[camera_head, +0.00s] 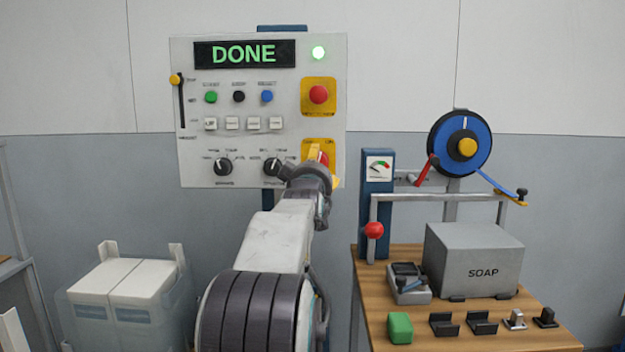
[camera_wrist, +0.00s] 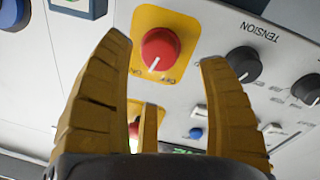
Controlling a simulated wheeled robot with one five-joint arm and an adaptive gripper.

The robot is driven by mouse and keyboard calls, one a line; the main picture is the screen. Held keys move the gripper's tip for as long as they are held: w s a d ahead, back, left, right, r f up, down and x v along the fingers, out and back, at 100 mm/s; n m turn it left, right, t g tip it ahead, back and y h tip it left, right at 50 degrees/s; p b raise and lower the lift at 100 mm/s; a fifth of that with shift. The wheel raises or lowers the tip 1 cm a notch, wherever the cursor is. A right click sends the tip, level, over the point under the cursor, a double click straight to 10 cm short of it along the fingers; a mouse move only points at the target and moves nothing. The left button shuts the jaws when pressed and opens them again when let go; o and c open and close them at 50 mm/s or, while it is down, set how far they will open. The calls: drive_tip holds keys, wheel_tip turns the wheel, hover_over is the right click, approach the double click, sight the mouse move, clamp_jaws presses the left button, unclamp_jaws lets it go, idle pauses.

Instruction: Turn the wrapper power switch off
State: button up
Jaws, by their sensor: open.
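The wrapper power switch is a red rotary knob (camera_wrist: 160,48) on a yellow plate (camera_wrist: 142,20) in the wrist view. Its white mark points toward the bottom of that picture, near small lettering that includes OFF. In the head view the knob (camera_head: 323,159) is at the lower right of the control panel (camera_head: 190,130), partly hidden by my gripper (camera_head: 320,168). In the wrist view my gripper (camera_wrist: 165,52) is open, its yellow fingers spread on either side of the knob. I see no clear contact with it.
A red emergency-type button (camera_head: 318,94) sits above the switch. The black TENSION knob (camera_wrist: 243,63) is close to my right finger. A workbench (camera_head: 385,300) with a SOAP box (camera_head: 475,262) stands right.

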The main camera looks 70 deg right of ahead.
drive_tip(key=v, duration=0.7)
drive_tip(key=shift+w+d, duration=0.1)
drive_tip(key=w+d+m+p, duration=0.2)
drive_tip(key=d+p, duration=0.3)
drive_tip(key=d, duration=0.7)
drive_tip(key=shift+w+r+m+y, duration=0.3)
drive_tip(key=shift+w+r+m, duration=0.15)
drive_tip(key=shift+m, duration=0.35)
drive_tip(key=shift+o, duration=0.2)
drive_tip(key=shift+r, duration=0.1)
drive_tip(key=c, duration=1.2)
